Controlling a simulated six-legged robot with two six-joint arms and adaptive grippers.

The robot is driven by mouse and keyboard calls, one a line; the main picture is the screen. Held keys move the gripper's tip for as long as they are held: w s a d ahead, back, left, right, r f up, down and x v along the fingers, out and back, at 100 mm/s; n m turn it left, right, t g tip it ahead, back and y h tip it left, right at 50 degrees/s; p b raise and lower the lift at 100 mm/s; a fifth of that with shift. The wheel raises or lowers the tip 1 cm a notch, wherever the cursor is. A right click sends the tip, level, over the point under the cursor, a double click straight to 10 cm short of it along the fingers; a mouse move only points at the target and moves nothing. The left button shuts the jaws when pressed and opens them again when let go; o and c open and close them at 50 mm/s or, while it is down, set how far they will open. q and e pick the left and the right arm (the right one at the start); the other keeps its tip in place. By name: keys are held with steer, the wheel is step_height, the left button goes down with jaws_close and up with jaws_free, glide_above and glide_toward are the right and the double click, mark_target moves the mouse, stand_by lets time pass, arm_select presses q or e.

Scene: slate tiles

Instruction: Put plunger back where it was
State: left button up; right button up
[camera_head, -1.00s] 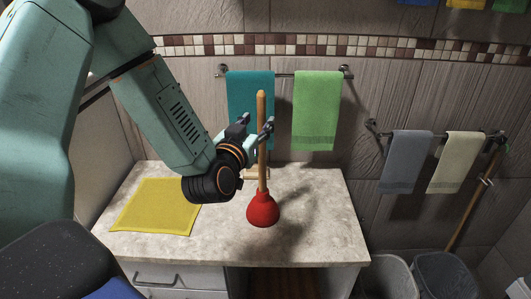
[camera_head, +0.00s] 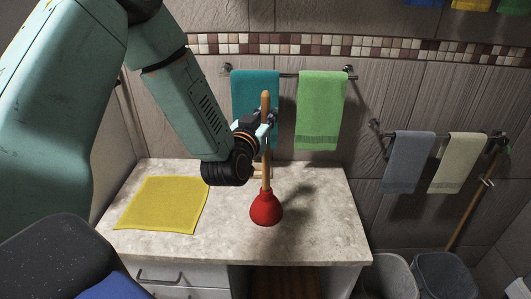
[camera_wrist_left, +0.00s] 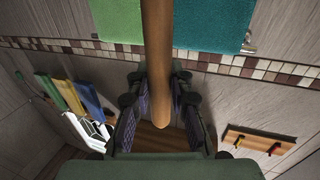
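The plunger, with its red rubber cup (camera_head: 266,208) and wooden handle (camera_head: 265,170), is upright over the stone counter, right of the yellow cloth. I cannot tell whether the cup rests on the counter. My left gripper (camera_head: 264,118) is on the upper handle, and its fingers look shut on it. The left wrist view shows the handle (camera_wrist_left: 157,60) between the pads of the gripper (camera_wrist_left: 165,105), with the handle's end in sight. My right gripper is not in view.
The yellow cloth (camera_head: 163,203) lies on the counter (camera_head: 215,245). Teal (camera_head: 245,85) and green (camera_head: 321,110) towels hang on the wall behind the plunger. Grey (camera_head: 408,160) and cream (camera_head: 460,162) towels hang further right, above two bins (camera_head: 445,275). The counter's right part is clear.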

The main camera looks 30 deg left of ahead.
arm_select(q)
steer(key=shift+d, duration=0.15)
steer(key=c, duration=0.3)
steer(key=shift+w+d, duration=0.1)
steer(key=shift+w, duration=0.1)
jaws_close()
steer(key=shift+s+a, duration=0.2)
steer(key=shift+w+d, duration=0.15)
